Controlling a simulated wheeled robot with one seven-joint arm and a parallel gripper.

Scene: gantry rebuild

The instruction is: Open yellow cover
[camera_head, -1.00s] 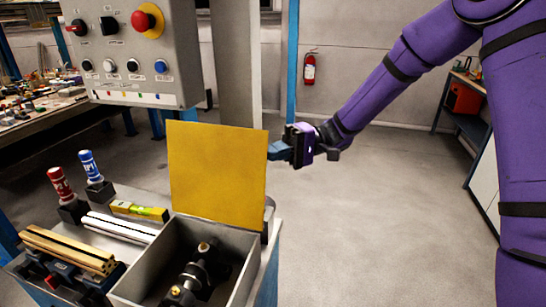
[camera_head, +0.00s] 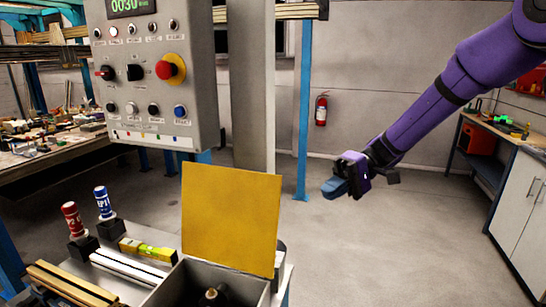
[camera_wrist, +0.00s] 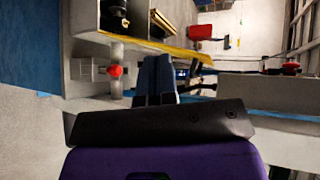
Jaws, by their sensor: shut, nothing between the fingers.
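The yellow cover (camera_head: 231,217) stands upright, raised at the back edge of an open grey box (camera_head: 196,281). Inside the box a dark fitting with a brass-coloured top (camera_head: 211,294) shows in part; the bottom of the head view cuts it off. My gripper (camera_head: 334,188) is shut and empty, in the air to the right of the cover and apart from it. In the wrist view the shut blue fingers (camera_wrist: 155,76) point toward the cover's thin yellow edge (camera_wrist: 165,47), with the open box (camera_wrist: 86,22) beyond.
A grey control panel (camera_head: 150,75) with a red emergency button hangs at upper left. The floor right of the cover is clear.

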